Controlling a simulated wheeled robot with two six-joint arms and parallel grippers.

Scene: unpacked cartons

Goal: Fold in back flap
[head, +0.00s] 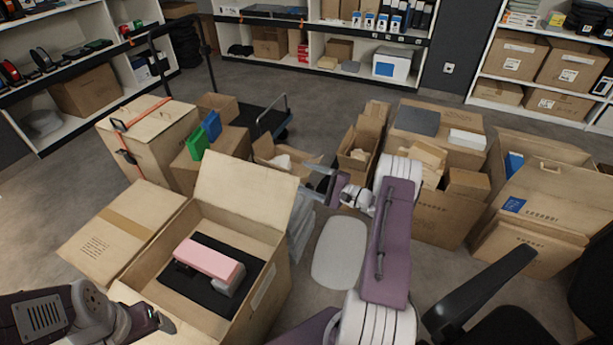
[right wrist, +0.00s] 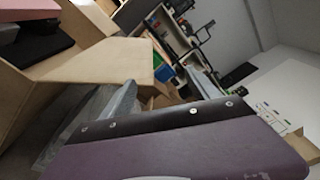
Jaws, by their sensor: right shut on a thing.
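The open carton (head: 262,298) stands at the lower left of the head view, holding a pink-topped item (head: 208,260) on a black one. Its back flap (head: 245,190) stands up, leaning outward; it also shows in the right wrist view (right wrist: 105,62). The left flap (head: 120,232) is spread outward. My right gripper (head: 322,184) is at the back flap's right edge, shut on it, though the exact contact is hard to see. Its fingers show in the wrist view (right wrist: 163,98). My left gripper (head: 160,322) is low at the carton's front left; its jaw gap is unclear.
A strapped carton (head: 148,135) and a box with green and blue items (head: 208,160) stand behind. Several open cartons (head: 428,215) fill the right. Shelves line the back.

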